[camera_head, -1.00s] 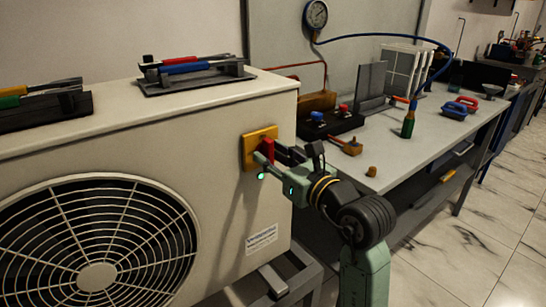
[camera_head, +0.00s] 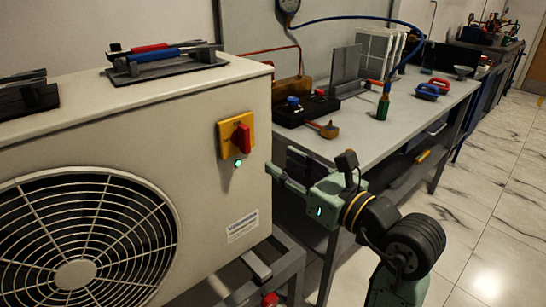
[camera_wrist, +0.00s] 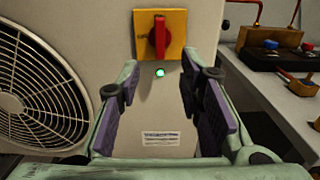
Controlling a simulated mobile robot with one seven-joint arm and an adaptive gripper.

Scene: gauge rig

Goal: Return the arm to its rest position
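My gripper (camera_head: 284,180) is to the right of the outdoor unit's front face in the head view, apart from the switch. In the wrist view its two fingers (camera_wrist: 167,88) are spread wide with nothing between them. The red rotary knob (camera_head: 242,138) sits on a yellow plate (camera_head: 225,148) on the unit. In the wrist view the knob (camera_wrist: 160,37) stands upright, above and beyond the fingertips. A green lamp (camera_head: 238,163) glows below the plate. The fingertips are partly hidden in the head view.
The cream unit (camera_head: 190,185) with its fan grille (camera_head: 75,235) is on the left. A workbench (camera_head: 400,120) with a black box (camera_head: 305,108), a bottle (camera_head: 383,107) and a blue hose (camera_head: 350,19) stands behind my arm. Tiled floor (camera_head: 480,200) is open at right.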

